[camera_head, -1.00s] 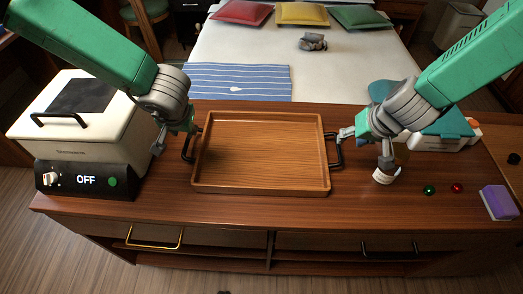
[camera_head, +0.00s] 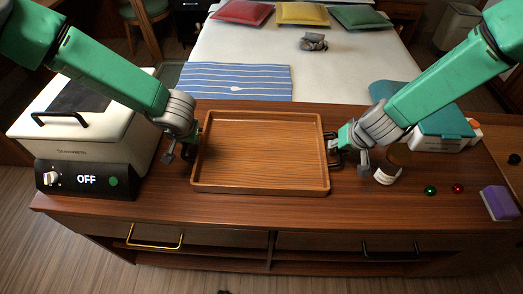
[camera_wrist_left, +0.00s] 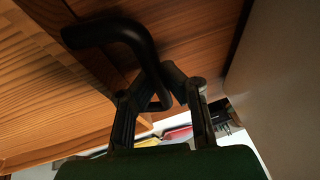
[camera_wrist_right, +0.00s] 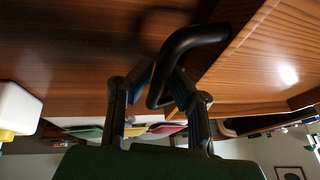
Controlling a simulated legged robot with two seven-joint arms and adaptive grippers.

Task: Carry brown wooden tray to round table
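The brown wooden tray (camera_head: 260,184) lies flat and empty on the wooden counter, with a black handle at each short side. My left gripper (camera_head: 193,156) is at its left handle. In the left wrist view the fingers (camera_wrist_left: 165,75) close in on both sides of the black handle (camera_wrist_left: 115,32). My right gripper (camera_head: 336,150) is at the right handle. In the right wrist view the fingers (camera_wrist_right: 164,75) sit on both sides of that handle (camera_wrist_right: 200,38) and appear to touch it. The round table cannot be made out.
A white cooker (camera_head: 80,145) marked OFF stands close left of the tray. Right of it are a lidded jar (camera_head: 387,174), green (camera_head: 430,190) and red balls (camera_head: 457,188), a purple sponge (camera_head: 499,202) and a teal-lidded box (camera_head: 445,124). A bed (camera_head: 345,75) lies behind the counter.

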